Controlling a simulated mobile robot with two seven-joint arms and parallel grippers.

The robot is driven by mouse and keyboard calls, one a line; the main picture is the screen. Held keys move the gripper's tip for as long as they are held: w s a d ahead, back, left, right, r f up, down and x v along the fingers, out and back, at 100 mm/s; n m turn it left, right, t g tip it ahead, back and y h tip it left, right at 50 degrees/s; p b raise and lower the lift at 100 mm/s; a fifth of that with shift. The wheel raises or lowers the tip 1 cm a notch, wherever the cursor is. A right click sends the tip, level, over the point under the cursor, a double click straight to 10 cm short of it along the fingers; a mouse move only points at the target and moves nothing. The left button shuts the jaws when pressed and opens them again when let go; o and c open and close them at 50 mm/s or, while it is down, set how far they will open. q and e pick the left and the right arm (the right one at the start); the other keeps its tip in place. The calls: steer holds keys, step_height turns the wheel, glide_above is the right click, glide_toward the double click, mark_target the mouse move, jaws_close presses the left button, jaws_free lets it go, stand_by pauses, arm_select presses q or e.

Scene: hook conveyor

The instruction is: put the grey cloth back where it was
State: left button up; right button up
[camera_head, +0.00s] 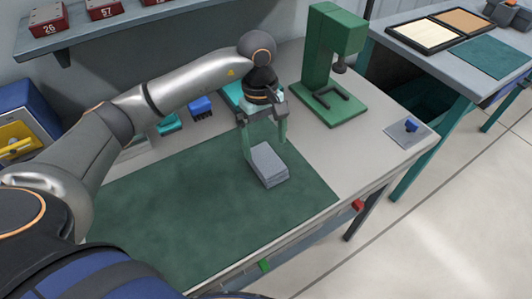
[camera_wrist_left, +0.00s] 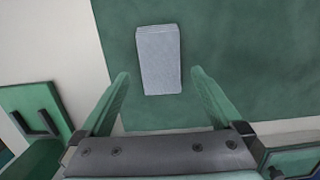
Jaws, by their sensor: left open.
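The grey cloth (camera_head: 269,165) is a folded, block-like stack on the green mat (camera_head: 210,205), near the mat's right part. It also shows in the left wrist view (camera_wrist_left: 158,60), ahead of the fingertips. My left gripper (camera_head: 265,148) is above the mat at the far end of the cloth. Its two green fingers (camera_wrist_left: 160,85) are open and spread wider than the cloth, with nothing between them. In the head view one finger overlaps the cloth's edge; I cannot tell whether they touch. My right gripper is not in view.
A green press-like stand (camera_head: 332,70) stands on the bench right of my left gripper. A teal item (camera_head: 235,97) and a blue brush-like item (camera_head: 200,107) lie behind the mat. A plate with a blue knob (camera_head: 411,126) is at the right corner. The mat's front left is clear.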

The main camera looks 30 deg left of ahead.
mark_target(263, 156)
arm_select(q)
step_height(263, 156, up, 7)
steer(key=shift+w+a+r+b, duration=0.15)
steer(key=shift+w+a+b, duration=0.05)
steer(key=shift+a+b, duration=0.15)
stand_by(0.4)
